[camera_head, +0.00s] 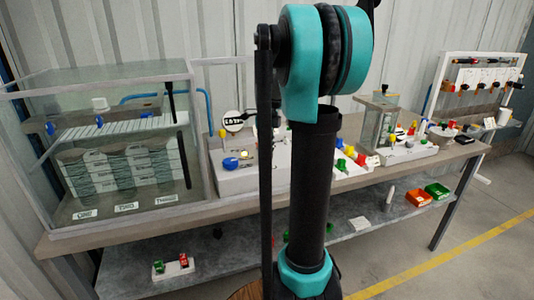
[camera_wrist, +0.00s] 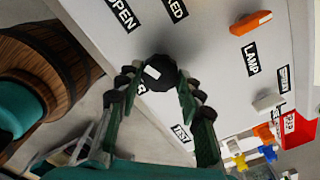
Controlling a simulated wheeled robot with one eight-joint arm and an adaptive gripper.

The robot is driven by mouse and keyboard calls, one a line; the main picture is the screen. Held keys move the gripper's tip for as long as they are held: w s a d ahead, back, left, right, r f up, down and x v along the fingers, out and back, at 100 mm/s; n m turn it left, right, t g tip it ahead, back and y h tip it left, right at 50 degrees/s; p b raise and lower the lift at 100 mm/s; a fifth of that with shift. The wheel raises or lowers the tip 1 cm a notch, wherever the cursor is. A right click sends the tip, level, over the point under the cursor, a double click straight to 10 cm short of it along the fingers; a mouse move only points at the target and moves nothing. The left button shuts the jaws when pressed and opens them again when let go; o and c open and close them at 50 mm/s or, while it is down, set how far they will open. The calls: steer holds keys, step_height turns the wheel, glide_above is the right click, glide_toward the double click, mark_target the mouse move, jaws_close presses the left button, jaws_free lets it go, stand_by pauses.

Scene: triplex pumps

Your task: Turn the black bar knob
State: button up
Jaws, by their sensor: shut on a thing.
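The black bar knob (camera_wrist: 161,70) is on a pale panel (camera_wrist: 205,50) in the wrist view. It looks dark and rounded, with a white mark on its face. My gripper (camera_wrist: 160,82) has one finger on each side of the knob and is shut on it. The fingers hide parts of the knob's sides. Labels near it read "OPEN", "LAMP" and "TEST"; another is cut off. In the head view my arm stands in front of the bench, and I cannot make out my gripper or the knob there.
An orange lever (camera_wrist: 250,22), a white switch (camera_wrist: 267,103) and a red block (camera_wrist: 299,130) are on the right in the wrist view. A wooden barrel (camera_wrist: 48,75) is at left. In the head view, a glass tank (camera_head: 110,150) stands on the long bench (camera_head: 120,233).

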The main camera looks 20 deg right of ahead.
stand_by(0.4)
steer(key=o, duration=1.2)
steer(key=shift+c, duration=0.2)
step_height(320, 180, up, 12)
